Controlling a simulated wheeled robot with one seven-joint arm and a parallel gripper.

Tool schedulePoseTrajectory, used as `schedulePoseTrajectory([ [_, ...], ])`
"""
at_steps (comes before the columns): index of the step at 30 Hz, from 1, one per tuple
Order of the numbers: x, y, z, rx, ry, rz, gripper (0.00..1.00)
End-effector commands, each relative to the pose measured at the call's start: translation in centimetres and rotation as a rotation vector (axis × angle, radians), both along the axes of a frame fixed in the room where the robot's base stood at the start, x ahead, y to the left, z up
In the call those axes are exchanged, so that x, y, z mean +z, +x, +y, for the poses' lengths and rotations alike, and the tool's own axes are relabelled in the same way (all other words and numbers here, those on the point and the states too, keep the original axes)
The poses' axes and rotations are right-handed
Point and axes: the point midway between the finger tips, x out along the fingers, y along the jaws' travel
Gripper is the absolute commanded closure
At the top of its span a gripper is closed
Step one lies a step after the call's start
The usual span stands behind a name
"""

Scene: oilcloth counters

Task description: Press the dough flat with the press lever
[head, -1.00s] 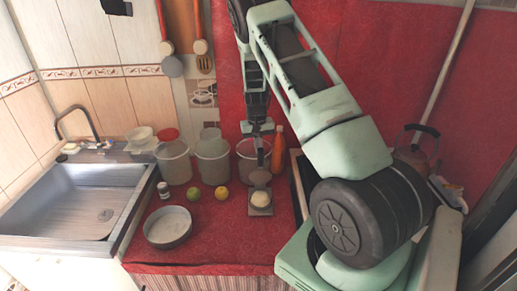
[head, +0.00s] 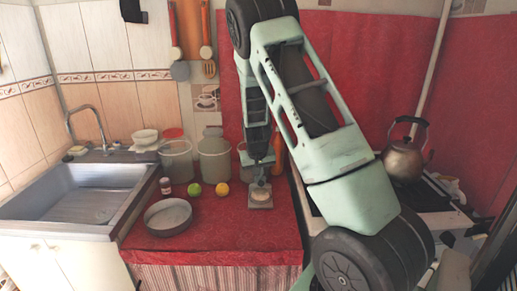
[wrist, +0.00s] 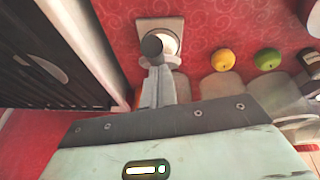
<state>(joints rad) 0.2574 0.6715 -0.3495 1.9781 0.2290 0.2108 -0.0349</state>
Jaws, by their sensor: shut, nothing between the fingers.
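The press (head: 261,205) has a light square base and stands on the red oilcloth; it also shows at the top of the wrist view (wrist: 178,24). The pale dough (head: 260,194) lies on the base and shows as a white patch in the wrist view (wrist: 171,44), partly covered. A dark round knob (wrist: 152,44), apparently the lever's end, stands over the dough. My gripper (head: 259,179) is shut and empty, right at the press. In the wrist view its fingertips (wrist: 155,64) are at the knob; I cannot tell whether they touch it.
A green fruit (head: 194,189), an orange fruit (head: 222,189) and a round pan (head: 168,217) are left of the press. Cloudy tubs (head: 214,160) stand behind. The stove with a kettle (head: 403,160) is right, the sink (head: 90,195) far left.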

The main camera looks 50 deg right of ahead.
Motion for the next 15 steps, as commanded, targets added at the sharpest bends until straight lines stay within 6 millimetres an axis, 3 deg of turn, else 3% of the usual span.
schedulePoseTrajectory([
  [10, -3.3, -1.1, 1.3, 0.005, -0.207, -0.171, 1.0],
  [15, -4.6, -1.4, 1.6, 0.001, -0.203, -0.172, 1.0],
])
